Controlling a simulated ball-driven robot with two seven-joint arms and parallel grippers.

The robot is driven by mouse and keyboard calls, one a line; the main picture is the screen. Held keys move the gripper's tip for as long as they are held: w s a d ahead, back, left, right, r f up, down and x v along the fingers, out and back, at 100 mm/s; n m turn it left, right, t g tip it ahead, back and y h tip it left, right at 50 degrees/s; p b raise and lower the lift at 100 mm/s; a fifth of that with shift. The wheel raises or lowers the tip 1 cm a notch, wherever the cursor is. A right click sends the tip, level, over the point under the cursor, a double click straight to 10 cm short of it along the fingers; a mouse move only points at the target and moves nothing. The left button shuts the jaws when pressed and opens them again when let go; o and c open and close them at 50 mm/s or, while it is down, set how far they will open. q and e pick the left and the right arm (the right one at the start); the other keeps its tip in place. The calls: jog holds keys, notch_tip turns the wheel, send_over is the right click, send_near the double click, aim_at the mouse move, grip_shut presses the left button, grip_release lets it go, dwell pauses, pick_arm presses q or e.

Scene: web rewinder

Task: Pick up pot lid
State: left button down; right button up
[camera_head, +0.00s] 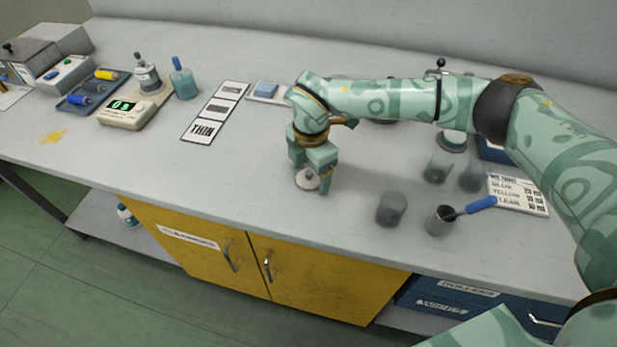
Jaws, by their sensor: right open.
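The pot lid (305,182) is a small, round, pale disc with a darker knob on top. It lies on the grey bench near the front edge, left of the middle of the bench's right half. My right gripper (312,182) points down right over it, with its fingers open around the lid. The fingers and palm hide part of the lid, and I cannot tell whether they touch it. My left gripper is not in view.
A card strip (214,112) and a scale (124,113) lie to the left. The bench between strip and gripper is clear.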

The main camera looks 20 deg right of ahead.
jog(key=c, duration=1.1)
jog(key=shift+o, duration=0.2)
jog(key=shift+r, duration=0.15)
